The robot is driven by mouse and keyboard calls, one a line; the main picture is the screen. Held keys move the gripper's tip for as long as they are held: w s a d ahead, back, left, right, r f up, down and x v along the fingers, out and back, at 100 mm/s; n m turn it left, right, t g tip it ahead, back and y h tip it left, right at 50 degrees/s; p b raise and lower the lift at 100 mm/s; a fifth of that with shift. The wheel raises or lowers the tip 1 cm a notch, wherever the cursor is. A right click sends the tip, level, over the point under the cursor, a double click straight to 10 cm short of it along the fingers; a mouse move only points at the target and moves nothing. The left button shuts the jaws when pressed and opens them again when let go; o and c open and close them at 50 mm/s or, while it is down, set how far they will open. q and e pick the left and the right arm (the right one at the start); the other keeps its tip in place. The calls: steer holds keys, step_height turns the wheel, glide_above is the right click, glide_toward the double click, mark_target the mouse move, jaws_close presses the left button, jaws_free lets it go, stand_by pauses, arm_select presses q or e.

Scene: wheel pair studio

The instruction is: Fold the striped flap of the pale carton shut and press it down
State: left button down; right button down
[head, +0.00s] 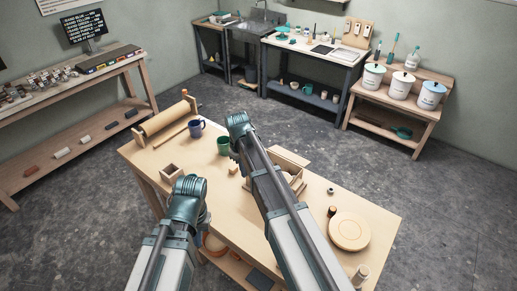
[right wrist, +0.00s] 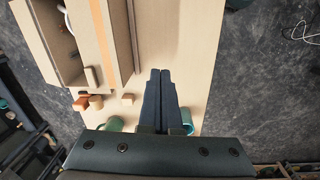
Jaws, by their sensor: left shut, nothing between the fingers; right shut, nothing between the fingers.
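The pale carton (head: 294,181) stands on the wooden table, partly hidden behind my right arm in the head view. Its open inside shows at the left of the right wrist view (right wrist: 48,38). A pale panel with darker bands along it, which looks like the flap (right wrist: 117,40), lies outward beside the carton; in the head view it shows beyond the box (head: 290,156). My right gripper (right wrist: 160,74) is shut and empty, its fingertips beside the panel, apart from it in the picture. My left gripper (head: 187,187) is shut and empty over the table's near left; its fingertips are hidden.
A green mug (head: 223,145) and a blue mug (head: 196,128) stand near the table's far left edge. Small blocks (right wrist: 128,98) lie near the carton. A round wooden disc (head: 348,231) lies at the right. Bare tabletop (head: 325,195) lies right of the carton.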

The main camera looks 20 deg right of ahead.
steer(key=w+d+r+n+p, duration=0.1)
steer(key=w+d+r+p, duration=0.55)
steer(key=w, duration=0.65)
steer(key=d+f+b, duration=0.1)
steer(key=f+b, duration=0.3)
steer(key=b, duration=0.1)
steer(key=d+f+b, duration=0.1)
steer(key=f+b, duration=0.4)
steer(key=d+f+b, duration=0.1)
steer(key=f+b, duration=0.4)
steer(key=shift+d, duration=0.1)
steer(key=shift+w+f+b, duration=0.1)
steer(key=shift+f+b, duration=0.25)
steer(key=shift+b, duration=0.15)
steer(key=shift+r, duration=0.2)
steer(key=shift+r+p, duration=0.7)
steer(key=shift+p, duration=0.2)
steer(key=shift+r, duration=0.1)
